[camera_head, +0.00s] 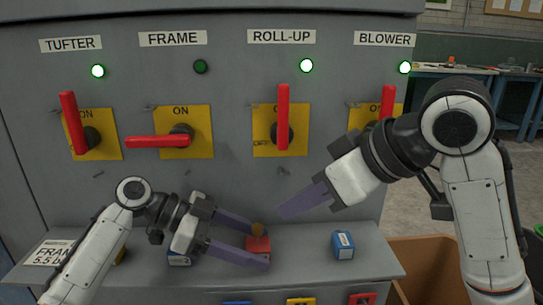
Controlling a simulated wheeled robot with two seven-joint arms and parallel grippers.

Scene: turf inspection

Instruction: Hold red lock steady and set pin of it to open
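The red lock (258,243) sits on the grey shelf, with a small brownish round part (257,229) at its far side. My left gripper (264,249) reaches in from the left, its two fingers spread on either side of the lock. The near finger hides the lock's lower part, and I cannot tell whether both fingers press on it. The pin's position is too small to make out. My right gripper (284,213) is above and right of the lock, apart from it and pointing down-left. Its fingers overlap in this view, with nothing seen between them.
A blue lock (343,245) stands right of the red one on the shelf (310,262). Another blue lock (179,260) is partly hidden by my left gripper. The grey panel behind has red switch handles (283,117) on yellow plates. A brown box (425,260) is at the lower right.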

